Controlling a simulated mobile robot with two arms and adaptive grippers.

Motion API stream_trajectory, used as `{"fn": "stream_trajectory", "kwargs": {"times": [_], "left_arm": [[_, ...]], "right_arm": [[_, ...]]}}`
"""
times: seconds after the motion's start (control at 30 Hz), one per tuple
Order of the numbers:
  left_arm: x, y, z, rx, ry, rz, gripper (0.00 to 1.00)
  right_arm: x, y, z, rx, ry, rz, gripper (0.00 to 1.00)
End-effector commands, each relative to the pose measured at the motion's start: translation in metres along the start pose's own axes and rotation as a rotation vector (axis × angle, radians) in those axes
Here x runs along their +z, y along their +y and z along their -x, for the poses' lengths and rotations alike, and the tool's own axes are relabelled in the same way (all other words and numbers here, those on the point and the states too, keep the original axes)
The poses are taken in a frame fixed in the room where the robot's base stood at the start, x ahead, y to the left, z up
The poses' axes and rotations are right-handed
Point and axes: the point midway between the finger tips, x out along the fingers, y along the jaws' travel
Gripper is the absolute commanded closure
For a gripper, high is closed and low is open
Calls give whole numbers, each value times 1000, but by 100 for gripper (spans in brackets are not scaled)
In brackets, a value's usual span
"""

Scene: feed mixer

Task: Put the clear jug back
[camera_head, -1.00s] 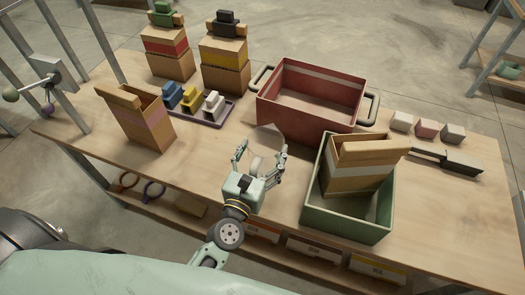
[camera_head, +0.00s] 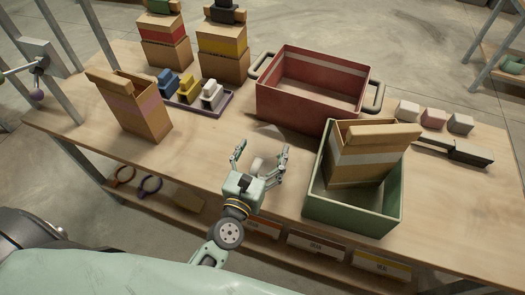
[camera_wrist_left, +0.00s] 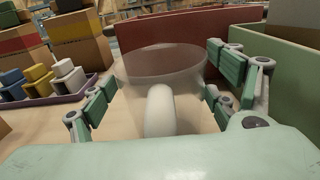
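The clear jug (camera_wrist_left: 165,65) stands on the workbench in front of the red crate, see-through with a round rim and a pale handle (camera_wrist_left: 158,110) facing my gripper. In the head view the jug (camera_head: 268,134) is only faintly visible, just beyond my left gripper (camera_head: 262,150). That gripper is open, with its fingers apart on either side of the handle. In the left wrist view the gripper's fingers (camera_wrist_left: 160,88) show clear gaps to the handle. My right gripper is not in view.
The red crate (camera_head: 285,107) is behind the jug. A green bin (camera_head: 350,215) holding a cardboard box stands close to the right. A purple tray (camera_head: 219,111) with several small blocks and an open carton (camera_head: 138,108) are left. Bare bench lies left of my gripper.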

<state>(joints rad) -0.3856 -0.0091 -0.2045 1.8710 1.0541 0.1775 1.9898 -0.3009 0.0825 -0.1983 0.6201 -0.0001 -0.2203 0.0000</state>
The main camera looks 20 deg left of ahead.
Motion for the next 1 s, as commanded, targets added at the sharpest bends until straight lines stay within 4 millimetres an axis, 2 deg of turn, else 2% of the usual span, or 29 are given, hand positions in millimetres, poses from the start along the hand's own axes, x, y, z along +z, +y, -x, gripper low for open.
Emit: {"fn": "stream_trajectory", "kwargs": {"times": [0.03,0.13,0.57,0.67,1.0], "left_arm": [[0,0,0,0,-1,0,11],[0,0,0,0,0,0,2],[-1,0,5,-1,2,-2,2],[-2,0,17,-1,4,-4,2],[-1,0,88,-4,4,-3,2]], "right_arm": [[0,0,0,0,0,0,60],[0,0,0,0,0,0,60],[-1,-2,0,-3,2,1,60],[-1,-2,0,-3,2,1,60],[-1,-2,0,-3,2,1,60]]}}
